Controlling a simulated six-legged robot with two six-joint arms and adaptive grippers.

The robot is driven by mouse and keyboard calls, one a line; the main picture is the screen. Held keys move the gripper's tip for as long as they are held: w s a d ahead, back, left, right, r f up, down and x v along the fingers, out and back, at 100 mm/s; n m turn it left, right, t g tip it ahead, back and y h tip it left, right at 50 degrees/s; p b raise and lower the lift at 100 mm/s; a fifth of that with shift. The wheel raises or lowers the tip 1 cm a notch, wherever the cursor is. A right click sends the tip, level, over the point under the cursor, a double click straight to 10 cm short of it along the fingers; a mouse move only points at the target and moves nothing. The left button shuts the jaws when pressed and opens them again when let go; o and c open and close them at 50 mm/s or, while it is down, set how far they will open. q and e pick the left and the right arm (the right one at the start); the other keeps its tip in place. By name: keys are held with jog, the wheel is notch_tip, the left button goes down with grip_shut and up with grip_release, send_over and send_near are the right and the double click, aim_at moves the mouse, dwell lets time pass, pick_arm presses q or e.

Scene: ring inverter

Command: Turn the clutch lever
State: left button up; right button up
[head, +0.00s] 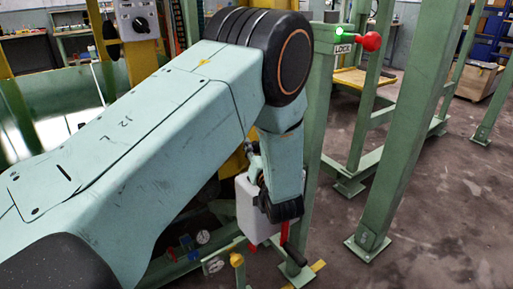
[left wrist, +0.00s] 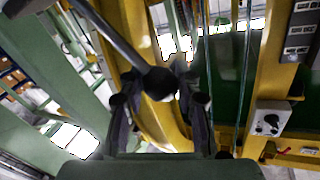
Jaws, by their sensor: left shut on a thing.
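A grey metal bar (left wrist: 122,45) ending in a dark rounded knob (left wrist: 160,85) runs in from the upper left of the left wrist view. I take it for the clutch lever. My left gripper (left wrist: 153,80) has its dark fingers on both sides of the knob and is shut on it. In the head view my left arm crosses from the lower left, bends at a black joint and reaches down. It hides the gripper's grip and the lever there. My right gripper is in neither view.
A green post (head: 318,130) carries a green lamp, a LOCK label and a red ball handle (head: 371,41). A light grey box (head: 250,212) and a red bar with a black handle (head: 293,252) are near my wrist. Bare floor (head: 440,220) lies right.

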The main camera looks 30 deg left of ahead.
pick_arm(q)
grip_shut()
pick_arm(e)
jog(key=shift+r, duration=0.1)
